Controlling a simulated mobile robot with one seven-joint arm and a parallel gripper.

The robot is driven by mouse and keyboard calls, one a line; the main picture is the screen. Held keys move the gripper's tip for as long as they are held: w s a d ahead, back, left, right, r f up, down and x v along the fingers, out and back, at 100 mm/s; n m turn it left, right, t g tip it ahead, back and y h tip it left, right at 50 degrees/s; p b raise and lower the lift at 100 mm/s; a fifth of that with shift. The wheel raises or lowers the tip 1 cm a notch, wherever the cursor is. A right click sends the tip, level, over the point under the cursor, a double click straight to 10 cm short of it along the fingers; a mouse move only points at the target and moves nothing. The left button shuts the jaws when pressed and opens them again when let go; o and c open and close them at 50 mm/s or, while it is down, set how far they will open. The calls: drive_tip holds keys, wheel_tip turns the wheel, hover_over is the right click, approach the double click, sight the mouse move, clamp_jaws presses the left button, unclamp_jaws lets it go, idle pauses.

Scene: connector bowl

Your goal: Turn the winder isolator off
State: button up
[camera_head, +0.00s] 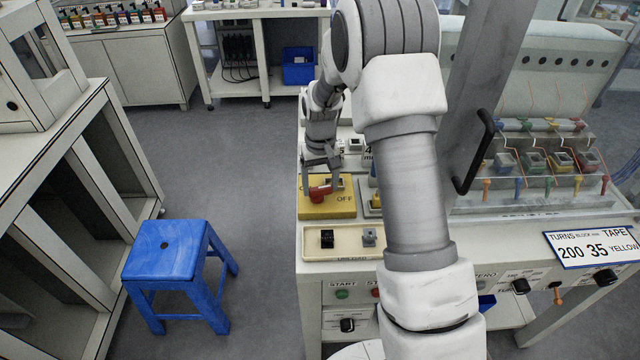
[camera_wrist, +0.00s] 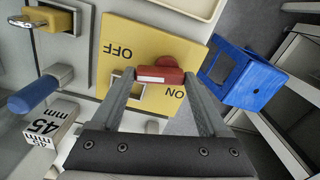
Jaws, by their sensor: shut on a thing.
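The winder isolator is a yellow plate (camera_head: 318,209) on the bench, left of my arm. It has a red handle (camera_head: 320,191) and the word OFF on its right part. In the wrist view the yellow plate (camera_wrist: 187,35) shows both OFF and ON, and the red handle (camera_wrist: 160,75) lies between my fingertips. My gripper (camera_wrist: 158,82) is shut on the red handle. In the head view my gripper (camera_head: 322,172) reaches down onto the plate from behind it. The handle's exact setting is hard to tell, as the fingers partly cover the plate.
A cream tray (camera_head: 345,255) with small dark and grey blocks lies in front of the plate. START controls (camera_head: 342,293) are on the panel below. A blue stool (camera_head: 165,250) stands on the floor at left. A blue-handled lever (camera_wrist: 35,93) and a 45 mm block (camera_wrist: 55,122) are beside the plate.

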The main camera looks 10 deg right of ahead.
sight(320, 188)
drive_tip(key=shift+m, duration=1.1)
drive_tip(key=o, duration=1.2)
drive_tip(key=shift+o, duration=0.2)
drive_tip(key=shift+r, duration=0.1)
wheel_tip(320, 188, up, 17)
drive_tip(key=p, duration=0.1)
drive_tip(key=shift+r, duration=0.15)
drive_tip(key=shift+s, duration=0.1)
